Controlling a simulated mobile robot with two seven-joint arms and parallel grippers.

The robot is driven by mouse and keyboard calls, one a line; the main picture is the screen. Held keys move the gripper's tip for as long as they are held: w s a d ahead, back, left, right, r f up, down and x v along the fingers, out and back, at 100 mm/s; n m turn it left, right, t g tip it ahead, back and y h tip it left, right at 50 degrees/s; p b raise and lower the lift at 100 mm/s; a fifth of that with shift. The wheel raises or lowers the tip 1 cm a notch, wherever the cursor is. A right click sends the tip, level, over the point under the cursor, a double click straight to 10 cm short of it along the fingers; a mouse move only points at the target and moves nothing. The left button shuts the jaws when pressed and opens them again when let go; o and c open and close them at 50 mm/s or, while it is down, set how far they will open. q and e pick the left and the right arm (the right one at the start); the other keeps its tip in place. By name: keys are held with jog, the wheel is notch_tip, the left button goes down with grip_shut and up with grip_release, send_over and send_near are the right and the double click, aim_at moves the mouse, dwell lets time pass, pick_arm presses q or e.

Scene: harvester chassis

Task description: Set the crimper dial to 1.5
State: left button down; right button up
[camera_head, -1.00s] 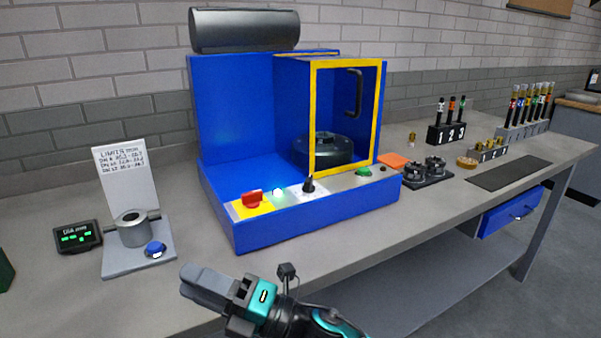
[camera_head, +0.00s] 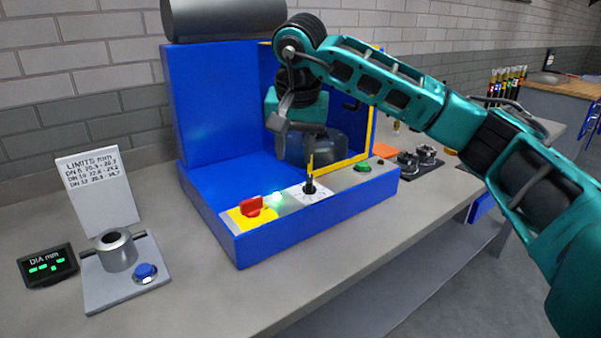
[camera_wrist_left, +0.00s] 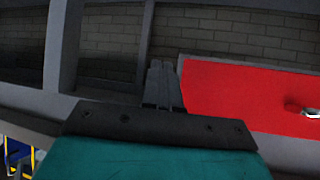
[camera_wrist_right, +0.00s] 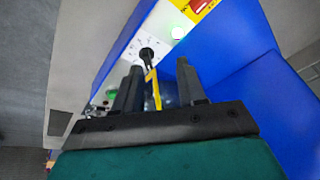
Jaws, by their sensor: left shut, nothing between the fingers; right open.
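The crimper dial is a black knob (camera_head: 309,187) on a white marked plate (camera_head: 314,197) at the front of the blue crimper (camera_head: 330,218). Its setting is too small to read. My right gripper (camera_head: 298,155) hangs pointing down above and just behind the dial, apart from it. In the right wrist view my right gripper (camera_wrist_right: 158,64) is open and empty, with the dial (camera_wrist_right: 147,53) ahead near the left fingertip. My left gripper (camera_wrist_left: 163,85) is shut and empty in the left wrist view, facing a red panel and brick wall; the head view does not show it.
A yellow door frame (camera_head: 343,167) stands close to my right gripper. A red switch (camera_head: 251,206) and green button (camera_head: 363,167) flank the dial. Left are a gauge stand (camera_head: 117,250), display (camera_head: 47,265) and limits card (camera_head: 98,188). The front bench strip is clear.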

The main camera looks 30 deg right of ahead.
aim_at(310, 179)
jog(key=shift+h, duration=0.7)
jog(key=w+d+f, duration=0.1)
jog(key=d+f, duration=0.1)
jog(key=f, duration=0.1)
jog(key=w+d+f, duration=0.1)
jog(key=d+f, duration=0.1)
jog(key=f, duration=0.1)
jog(key=w+d+f, duration=0.1)
jog(key=w+f, duration=0.1)
jog(key=f, duration=0.1)
jog(key=shift+d+f, duration=0.25)
jog(key=shift+d, duration=0.15)
grip_shut()
